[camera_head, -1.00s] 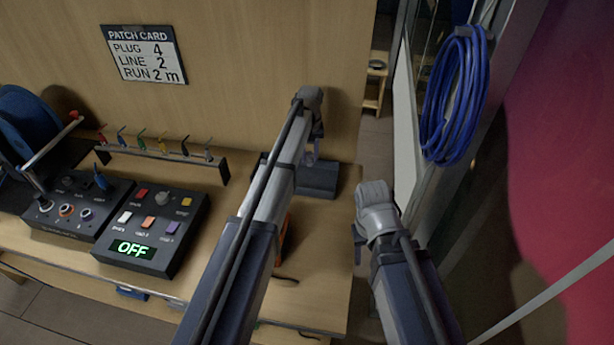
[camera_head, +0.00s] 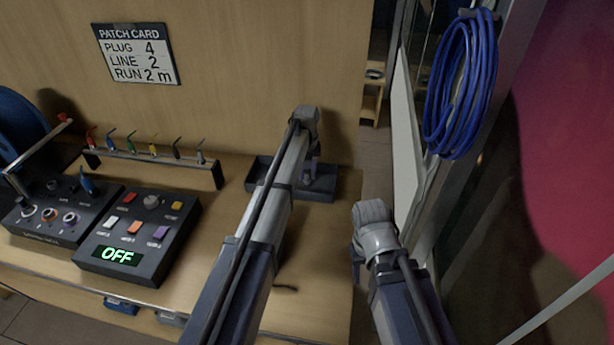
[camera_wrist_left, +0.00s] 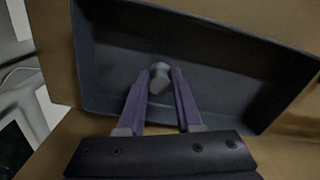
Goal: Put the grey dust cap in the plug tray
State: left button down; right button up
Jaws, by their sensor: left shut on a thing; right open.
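The grey dust cap (camera_wrist_left: 159,78) is between the purple fingertips of my left gripper (camera_wrist_left: 160,82) in the left wrist view, and the gripper is shut on it. Behind it lies the dark plug tray (camera_wrist_left: 220,45), which fills much of that view; the cap appears over the tray's floor, and I cannot tell its height above it. In the head view the tray (camera_head: 258,177) stands on the bench against the back panel, partly hidden by my left arm. My left gripper (camera_head: 310,176) is over the tray there. My right gripper (camera_head: 357,262) is off the bench's right edge, mostly hidden by its own wrist.
A control box (camera_head: 140,240) with an OFF display and a rack (camera_head: 150,155) of several coloured plugs stand to the left. A blue cable coil (camera_head: 461,85) hangs at the right. The bench right of the control box is mostly clear.

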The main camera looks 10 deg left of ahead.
aim_at(307, 172)
pick_arm(q)
jog(key=shift+f, duration=0.1)
jog(key=c, duration=0.6)
grip_release()
notch_tip(307, 172, up, 12)
jog(key=p, duration=1.2)
jog(key=s+d+m, duration=0.2)
jog(key=s+d, duration=0.1)
jog(key=s, duration=0.8)
jog(key=s+d+m, duration=0.3)
jog(key=s, duration=0.8)
jog(key=s+d+m+y, duration=0.1)
jog(key=s+d+m, duration=0.1)
jog(key=s, duration=0.9)
jog(key=shift+s+d+r, duration=0.25)
jog(key=shift+s+d, duration=0.15)
jog(key=shift+d, duration=0.35)
